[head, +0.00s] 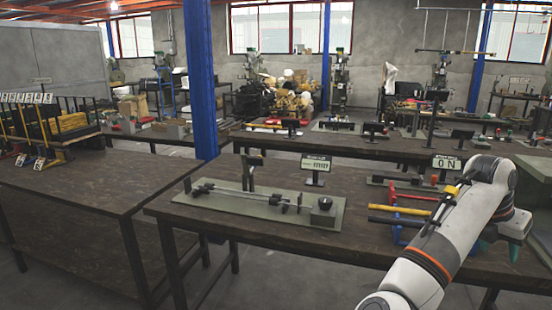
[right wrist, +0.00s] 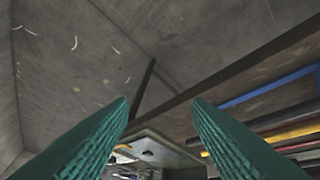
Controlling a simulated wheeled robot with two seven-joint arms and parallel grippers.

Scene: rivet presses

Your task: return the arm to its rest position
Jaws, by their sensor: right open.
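My right arm comes in from the bottom right of the head view, white and grey with an orange ring. It bends over the right part of the near table. My right gripper (head: 501,249) hangs below the wrist with its teal fingers pointing down, near the table's right side. In the right wrist view the two ribbed fingers stand wide apart (right wrist: 160,105), open with nothing between them. My left gripper is not in view.
The near table (head: 270,233) holds a green plate with a press rig (head: 225,203), a sign (head: 316,170) and an "ON" display (head: 446,163). Yellow (head: 399,209) and red handles lie close beside my right arm. A blue pillar (head: 201,80) stands behind. A side table (head: 75,190) stands left.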

